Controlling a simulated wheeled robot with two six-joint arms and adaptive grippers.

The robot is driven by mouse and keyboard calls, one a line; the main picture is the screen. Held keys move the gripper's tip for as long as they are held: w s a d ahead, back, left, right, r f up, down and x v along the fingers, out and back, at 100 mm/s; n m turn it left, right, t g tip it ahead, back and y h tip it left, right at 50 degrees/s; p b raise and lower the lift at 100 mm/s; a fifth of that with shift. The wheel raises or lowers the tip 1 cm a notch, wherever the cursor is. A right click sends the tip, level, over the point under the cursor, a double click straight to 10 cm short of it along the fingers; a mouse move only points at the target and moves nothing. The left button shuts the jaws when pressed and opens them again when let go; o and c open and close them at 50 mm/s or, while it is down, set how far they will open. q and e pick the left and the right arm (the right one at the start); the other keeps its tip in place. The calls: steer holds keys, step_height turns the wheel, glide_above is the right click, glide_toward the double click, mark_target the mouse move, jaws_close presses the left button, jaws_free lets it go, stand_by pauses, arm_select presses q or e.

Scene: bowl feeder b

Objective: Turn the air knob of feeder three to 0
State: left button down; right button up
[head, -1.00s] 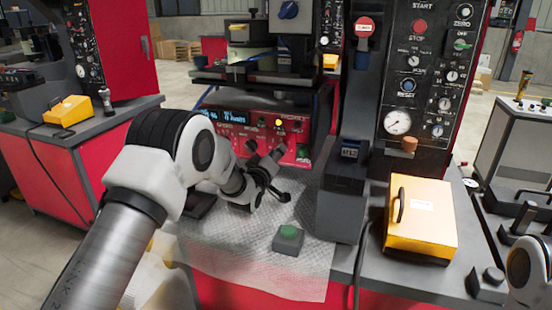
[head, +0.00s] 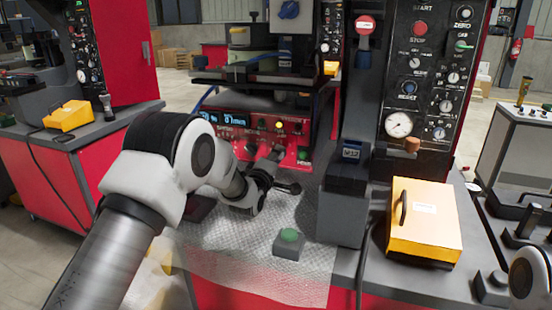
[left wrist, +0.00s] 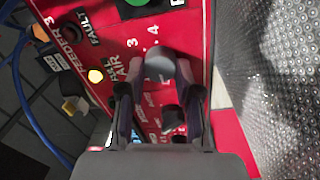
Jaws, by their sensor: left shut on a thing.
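The red feeder panel (head: 230,132) stands at the back of the bench, with a lit display, a yellow lamp and small knobs. In the left wrist view its face (left wrist: 215,130) shows sideways, with the words FEEDER 3, FAULT and AIR. A grey round knob (left wrist: 160,66) sits beside AIR and the printed digits 3 and 4. My left gripper (left wrist: 160,84) is shut on this knob, one finger on each side. In the head view the left gripper (head: 270,170) is at the panel's lower front. The knob's pointer is hidden. My right gripper is not in view.
A dark grey post (head: 345,205) and a yellow box (head: 425,222) stand to the right. A yellow lamp (left wrist: 95,76) is near the knob.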

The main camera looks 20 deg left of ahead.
arm_select(q)
steer(key=c, duration=0.8)
jaws_free()
steer(key=s, duration=1.2)
steer(key=shift+a+f, duration=0.2)
steer(key=shift+f, duration=0.15)
